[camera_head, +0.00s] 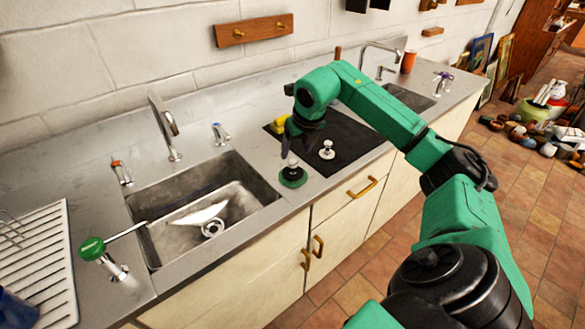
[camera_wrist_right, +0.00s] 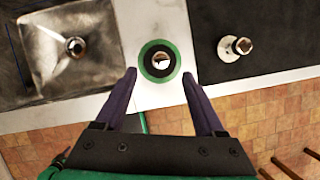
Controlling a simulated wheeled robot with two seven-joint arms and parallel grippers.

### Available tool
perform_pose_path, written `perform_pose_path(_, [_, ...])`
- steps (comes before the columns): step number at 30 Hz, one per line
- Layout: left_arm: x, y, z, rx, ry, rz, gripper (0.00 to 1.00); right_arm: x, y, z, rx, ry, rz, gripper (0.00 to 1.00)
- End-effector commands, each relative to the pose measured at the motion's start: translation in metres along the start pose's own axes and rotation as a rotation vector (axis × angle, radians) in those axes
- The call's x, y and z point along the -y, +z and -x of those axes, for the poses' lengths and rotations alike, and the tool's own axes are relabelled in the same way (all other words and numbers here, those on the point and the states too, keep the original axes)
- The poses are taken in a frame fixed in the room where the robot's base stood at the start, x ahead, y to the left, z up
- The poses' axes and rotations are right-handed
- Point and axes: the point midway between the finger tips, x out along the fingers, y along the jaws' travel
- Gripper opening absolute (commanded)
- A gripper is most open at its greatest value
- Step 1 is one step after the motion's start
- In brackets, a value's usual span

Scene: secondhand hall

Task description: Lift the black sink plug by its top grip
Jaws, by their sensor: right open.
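A round black sink plug (camera_head: 292,175) with a green rim and a pale top grip stands on the steel counter between the sink and a black mat. In the right wrist view the plug (camera_wrist_right: 148,68) lies just beyond the fingertips, about centred between them. My right gripper (camera_head: 288,145) is open, with purple fingers, and appears above and slightly behind the plug in the head view; its fingers also show in the wrist view (camera_wrist_right: 159,77). Nothing is between the fingers. My left gripper is not in view.
A pale-knobbed piece (camera_head: 327,150) stands on the black mat (camera_head: 355,142). A yellow object (camera_head: 279,125) is behind the gripper. The steel sink (camera_head: 180,235) opens left of the plug, and the counter's front edge is close.

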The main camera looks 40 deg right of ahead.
Motion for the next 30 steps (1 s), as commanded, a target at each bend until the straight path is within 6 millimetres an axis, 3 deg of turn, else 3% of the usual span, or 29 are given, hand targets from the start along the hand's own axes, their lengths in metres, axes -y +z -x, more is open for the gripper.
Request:
perform_pose_path(7, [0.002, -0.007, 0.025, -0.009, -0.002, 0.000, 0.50, 0.002, 0.001, -0.035, -0.006, 0.002, 0.000, 0.71])
perform_pose_path(10, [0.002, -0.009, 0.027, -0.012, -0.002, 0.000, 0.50, 0.002, 0.001, -0.053, -0.002, 0.003, 0.000, 0.71])
perform_pose_path(17, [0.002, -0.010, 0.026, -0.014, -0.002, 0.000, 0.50, 0.002, 0.000, -0.060, 0.001, 0.001, 0.002, 0.71])
perform_pose_path(23, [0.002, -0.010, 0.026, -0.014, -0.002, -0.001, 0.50, 0.002, 0.000, -0.060, 0.001, 0.001, 0.002, 0.00])
perform_pose_path(30, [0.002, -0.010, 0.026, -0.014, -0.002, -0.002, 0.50, 0.002, 0.001, -0.059, 0.002, 0.002, 0.002, 0.00])
